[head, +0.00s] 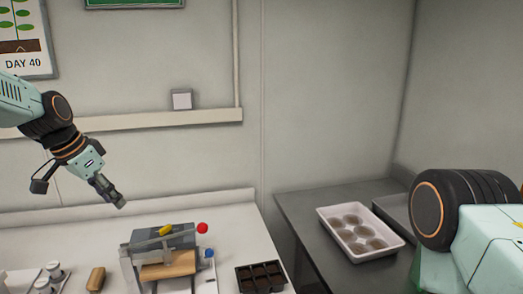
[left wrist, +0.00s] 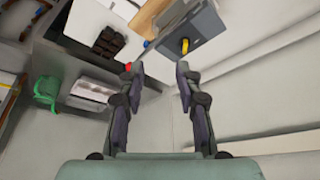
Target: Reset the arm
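My left gripper (head: 115,197) hangs in the air above the white bench, up and to the left of a grey device with a red knob. In the left wrist view its two fingers (left wrist: 155,72) stand well apart with nothing between them, so it is open and empty. My right arm shows at the right edge of the head view, but its gripper is out of the picture.
The grey device (head: 183,240) with a red knob (head: 202,228) stands on the white bench (head: 232,208). A dark seed tray (head: 261,277) is beside it. A white tray (head: 330,212) with round pots lies on the grey table (head: 300,205) to the right. A wall ledge (head: 150,119) runs behind.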

